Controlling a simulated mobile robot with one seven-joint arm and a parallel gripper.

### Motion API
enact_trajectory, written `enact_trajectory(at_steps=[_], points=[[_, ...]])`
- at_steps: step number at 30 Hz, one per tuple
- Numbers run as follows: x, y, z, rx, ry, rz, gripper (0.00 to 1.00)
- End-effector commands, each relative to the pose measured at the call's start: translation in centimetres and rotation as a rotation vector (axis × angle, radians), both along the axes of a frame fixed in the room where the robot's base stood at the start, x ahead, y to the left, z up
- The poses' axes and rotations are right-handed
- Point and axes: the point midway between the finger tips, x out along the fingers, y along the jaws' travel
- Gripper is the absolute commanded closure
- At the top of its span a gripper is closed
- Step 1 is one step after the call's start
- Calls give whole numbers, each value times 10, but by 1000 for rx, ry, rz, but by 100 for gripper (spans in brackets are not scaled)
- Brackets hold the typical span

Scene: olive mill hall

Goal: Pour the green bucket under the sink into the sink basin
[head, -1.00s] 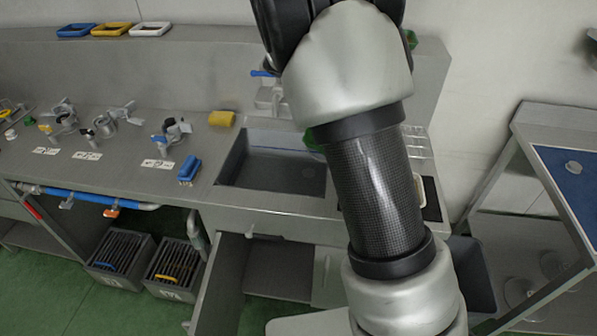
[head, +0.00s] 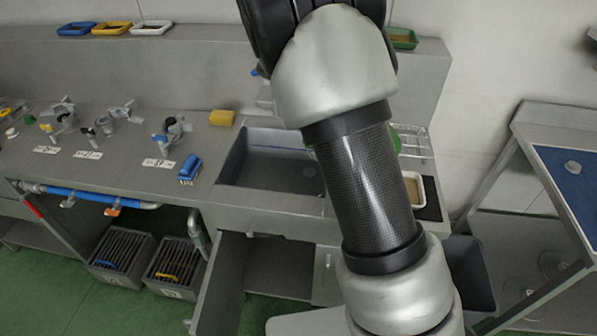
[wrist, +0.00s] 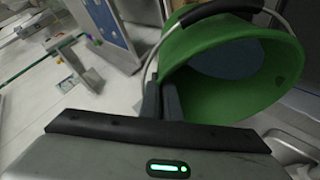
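The green bucket (wrist: 270,95) fills the upper right of the wrist view, tipped, with its mouth partly facing the camera. Its wire handle with a black grip (wrist: 220,8) crosses above it. My gripper (wrist: 161,92) has its dark fingers close together at the bucket's left edge and appears shut on it. A grey-blue patch shows inside the bucket; I cannot tell whether it is liquid. In the head view my arm hides the gripper and most of the bucket; a green sliver (head: 396,142) shows right of the arm. The sink basin (head: 270,170) is left of the arm, its right part hidden.
An open cabinet door (head: 222,275) stands below the sink. A blue brush (head: 190,168) and yellow sponge (head: 221,117) lie left of the basin. A wire rack (head: 414,142) and small tray (head: 414,190) are at its right. A blue-topped table (head: 575,175) stands far right.

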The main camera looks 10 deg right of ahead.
Motion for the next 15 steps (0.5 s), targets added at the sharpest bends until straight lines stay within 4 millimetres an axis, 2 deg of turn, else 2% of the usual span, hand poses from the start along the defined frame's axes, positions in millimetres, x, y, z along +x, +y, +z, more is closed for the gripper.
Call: enact_trajectory(at_steps=[15], points=[[2,2,4,-29,7,1,100]])
